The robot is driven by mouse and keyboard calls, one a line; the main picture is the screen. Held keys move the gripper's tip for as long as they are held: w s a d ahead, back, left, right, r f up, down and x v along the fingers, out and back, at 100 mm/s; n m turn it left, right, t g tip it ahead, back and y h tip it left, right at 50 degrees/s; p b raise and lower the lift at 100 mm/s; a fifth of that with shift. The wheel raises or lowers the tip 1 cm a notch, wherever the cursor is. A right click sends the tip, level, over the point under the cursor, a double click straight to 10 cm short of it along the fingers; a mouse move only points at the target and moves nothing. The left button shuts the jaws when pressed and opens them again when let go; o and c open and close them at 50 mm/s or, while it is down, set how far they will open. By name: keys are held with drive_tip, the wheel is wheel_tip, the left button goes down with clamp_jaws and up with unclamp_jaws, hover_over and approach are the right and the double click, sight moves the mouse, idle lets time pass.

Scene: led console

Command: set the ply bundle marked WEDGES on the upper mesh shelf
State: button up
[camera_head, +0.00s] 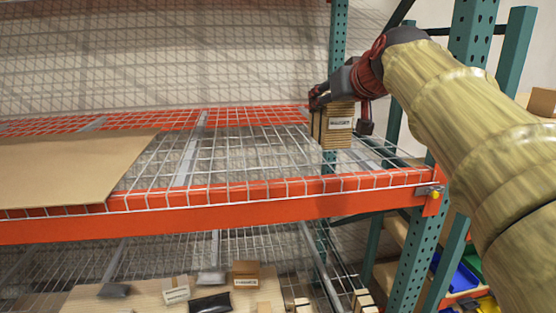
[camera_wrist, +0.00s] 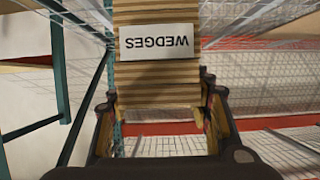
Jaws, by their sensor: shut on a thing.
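The ply bundle marked WEDGES (camera_head: 337,136) is a striped wooden block with a white label. It is held at the right end of the upper mesh shelf (camera_head: 245,165), near the green upright. My gripper (camera_head: 340,108) is shut on it from above and behind. In the wrist view the bundle (camera_wrist: 158,75) fills the top middle, its label upside down, between the fingers of my gripper (camera_wrist: 160,105). I cannot tell whether its underside touches the mesh.
A brown board (camera_head: 70,168) covers the left of the upper shelf. Bare mesh lies between it and the bundle. An orange beam (camera_head: 240,208) runs along the front. Green uprights (camera_head: 415,255) stand at the right. The lower shelf holds small boxes (camera_head: 246,272) and dark packets.

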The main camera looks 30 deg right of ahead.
drive_tip(key=w+a+f+p, duration=0.1)
drive_tip(key=w+f, duration=0.3)
drive_tip(key=w+a+f+p, duration=0.1)
drive_tip(key=w+f+p, duration=0.1)
drive_tip(key=w+f, duration=0.2)
drive_tip(key=w+a+f+p, duration=0.1)
drive_tip(key=w+f+p, duration=0.1)
drive_tip(key=w+f, duration=0.2)
drive_tip(key=shift+w+a+f, duration=0.2)
drive_tip(key=shift+w+f, duration=0.1)
drive_tip(key=shift+w, duration=0.35)
drive_tip(key=shift+f, duration=0.1)
drive_tip(key=o, duration=1.2)
drive_tip(key=shift+w+f, duration=0.1)
drive_tip(key=shift+f, duration=0.1)
drive_tip(key=o, duration=0.5)
drive_tip(key=shift+r, duration=0.15)
